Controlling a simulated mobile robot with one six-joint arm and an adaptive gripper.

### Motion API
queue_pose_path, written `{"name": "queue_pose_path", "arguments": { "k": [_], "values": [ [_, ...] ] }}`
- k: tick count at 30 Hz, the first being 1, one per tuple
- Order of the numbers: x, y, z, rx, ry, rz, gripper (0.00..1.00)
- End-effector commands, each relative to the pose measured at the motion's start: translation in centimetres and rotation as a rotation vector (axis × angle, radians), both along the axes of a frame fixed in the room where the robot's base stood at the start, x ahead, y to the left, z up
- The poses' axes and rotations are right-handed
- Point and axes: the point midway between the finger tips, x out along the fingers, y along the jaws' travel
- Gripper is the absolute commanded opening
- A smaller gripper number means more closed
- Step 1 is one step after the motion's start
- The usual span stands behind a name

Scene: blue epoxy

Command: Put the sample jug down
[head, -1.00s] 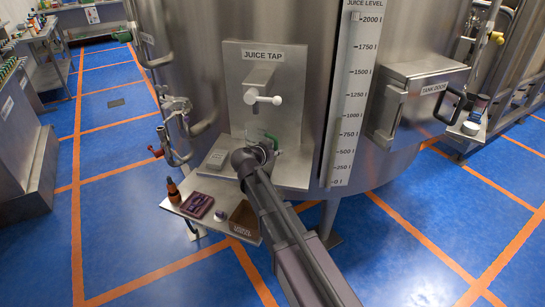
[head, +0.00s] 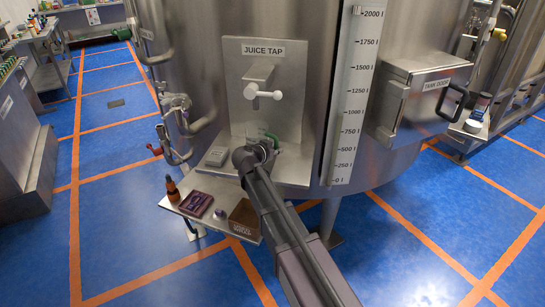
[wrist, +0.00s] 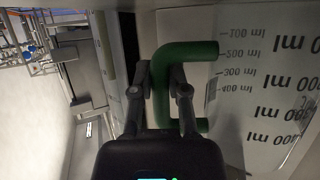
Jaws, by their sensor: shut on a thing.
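The sample jug (wrist: 262,85) fills the right of the wrist view, a pale wall with ml markings and a green handle (wrist: 190,50). My gripper (wrist: 160,80) is shut on that handle. In the head view my gripper (head: 262,150) is at the steel shelf below the juice tap (head: 264,94). Only a bit of green from the handle (head: 270,137) shows there. My arm hides most of the jug, and I cannot tell whether its base touches the shelf.
A lower side shelf holds a brown bottle (head: 172,188), a purple tray (head: 196,204) and a brown box (head: 243,217). The tank (head: 315,60) stands close behind.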

Motion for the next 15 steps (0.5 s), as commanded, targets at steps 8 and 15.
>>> {"name": "queue_pose_path", "arguments": {
  "k": [8,15],
  "values": [
    [0.01,-0.04,-1.11,0.0,0.0,0.0,0.0],
    [0.02,-0.05,-1.04,0.0,0.0,0.0,0.0]
  ]
}}
